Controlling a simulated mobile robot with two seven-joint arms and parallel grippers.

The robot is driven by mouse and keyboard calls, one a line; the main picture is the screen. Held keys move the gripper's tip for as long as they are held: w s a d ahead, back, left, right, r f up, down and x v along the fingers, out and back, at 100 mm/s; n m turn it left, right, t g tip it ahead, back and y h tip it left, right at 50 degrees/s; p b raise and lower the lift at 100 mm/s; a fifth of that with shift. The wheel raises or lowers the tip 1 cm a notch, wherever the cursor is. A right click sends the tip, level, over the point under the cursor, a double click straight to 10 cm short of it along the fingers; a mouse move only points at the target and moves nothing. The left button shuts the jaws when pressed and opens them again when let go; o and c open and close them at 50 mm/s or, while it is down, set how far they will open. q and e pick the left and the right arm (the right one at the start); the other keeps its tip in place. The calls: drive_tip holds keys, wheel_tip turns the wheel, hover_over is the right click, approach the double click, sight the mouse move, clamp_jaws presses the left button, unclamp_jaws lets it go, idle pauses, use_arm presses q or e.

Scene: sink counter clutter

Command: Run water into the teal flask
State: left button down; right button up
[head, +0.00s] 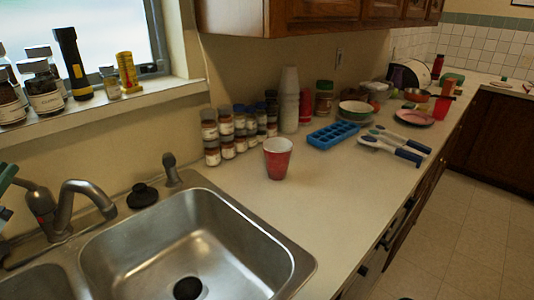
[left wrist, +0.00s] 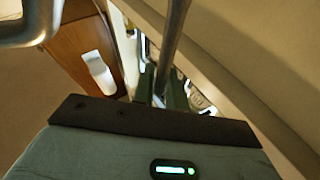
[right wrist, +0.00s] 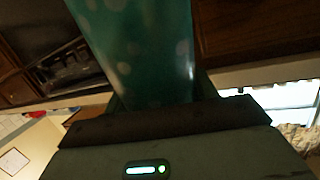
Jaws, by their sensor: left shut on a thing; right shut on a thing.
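The teal flask (right wrist: 140,50) fills the upper middle of the right wrist view, translucent with pale spots. My right gripper (right wrist: 158,97) is shut on it; the flask's far end is cut off by the frame. Neither shows in the head view. The metal faucet (head: 75,188) stands at the left of the sink, its curved spout over the basin side. Its lever (head: 32,186) reaches to my left gripper (head: 7,190) at the left edge. In the left wrist view, my left gripper (left wrist: 160,90) is shut on the metal lever, a grey rod (left wrist: 174,40).
The steel sink (head: 230,222) has an empty right basin with a dark drain. A black stopper (head: 142,195) and a sprayer (head: 171,168) sit behind it. A red cup (head: 278,158), spice jars (head: 225,135) and a blue ice tray (head: 333,135) stand on the counter. The counter's front right is clear.

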drive_tip(key=shift+w, duration=0.1)
use_arm(q)
drive_tip(key=c, duration=1.4)
unclamp_jaws()
